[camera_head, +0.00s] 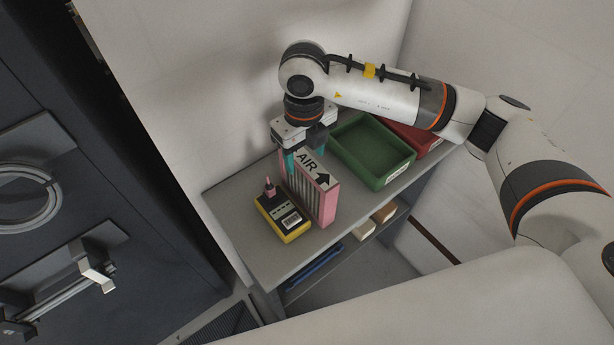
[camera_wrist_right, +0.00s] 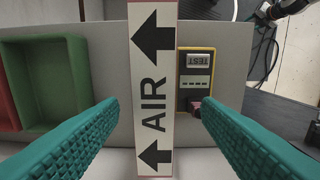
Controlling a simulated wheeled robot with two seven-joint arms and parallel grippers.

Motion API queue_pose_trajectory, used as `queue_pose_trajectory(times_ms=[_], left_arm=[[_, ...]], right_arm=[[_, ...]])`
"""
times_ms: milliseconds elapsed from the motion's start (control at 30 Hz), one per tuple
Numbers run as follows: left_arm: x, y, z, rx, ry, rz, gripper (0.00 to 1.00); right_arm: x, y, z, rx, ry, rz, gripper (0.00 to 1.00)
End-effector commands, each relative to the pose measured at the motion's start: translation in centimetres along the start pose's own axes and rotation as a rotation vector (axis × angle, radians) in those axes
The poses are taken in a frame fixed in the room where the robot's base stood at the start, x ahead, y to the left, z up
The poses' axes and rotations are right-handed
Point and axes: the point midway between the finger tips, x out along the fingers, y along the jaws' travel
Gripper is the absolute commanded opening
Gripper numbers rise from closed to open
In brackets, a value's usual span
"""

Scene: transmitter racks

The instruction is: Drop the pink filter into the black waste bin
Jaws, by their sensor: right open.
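The pink filter (camera_head: 326,203) stands upright on the grey shelf, with a white label reading AIR and arrows along its top edge. It also shows in the right wrist view (camera_wrist_right: 153,85), running between the fingers. My right gripper (camera_head: 304,160) is over the filter's far end, its teal fingers on either side of it. In the right wrist view my right gripper (camera_wrist_right: 158,118) is open, with a gap between each finger and the filter. My left gripper is not in view. No black waste bin shows in either view.
A yellow and black tester (camera_head: 284,217) sits close beside the filter on the shelf (camera_head: 250,245). A green bin (camera_head: 372,150) and a red bin (camera_head: 418,138) stand on the other side. Small boxes (camera_head: 362,230) lie on the lower shelf. A dark cabinet (camera_head: 80,200) is at the left.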

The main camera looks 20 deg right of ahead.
Motion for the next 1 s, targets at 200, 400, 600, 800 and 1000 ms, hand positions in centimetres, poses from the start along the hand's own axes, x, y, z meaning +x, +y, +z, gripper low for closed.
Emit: queue_pose_trajectory(times_ms=[200, 400, 600, 800, 1000], left_arm=[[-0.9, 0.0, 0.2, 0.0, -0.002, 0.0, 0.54], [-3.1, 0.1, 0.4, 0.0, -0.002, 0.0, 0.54], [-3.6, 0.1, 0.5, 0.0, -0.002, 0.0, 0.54], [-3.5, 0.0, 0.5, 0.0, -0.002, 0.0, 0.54], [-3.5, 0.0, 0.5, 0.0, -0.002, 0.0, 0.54]], right_arm=[[1.7, 0.0, 0.0, 0.001, -0.001, -0.001, 0.58], [4.1, 0.4, -0.1, 0.001, -0.005, -0.001, 0.58], [6.6, 0.4, -0.1, 0.0, -0.002, -0.001, 0.58], [6.9, 0.3, -0.2, -0.001, 0.002, -0.001, 0.58], [6.9, 0.3, -0.2, -0.001, 0.001, -0.002, 0.34]])
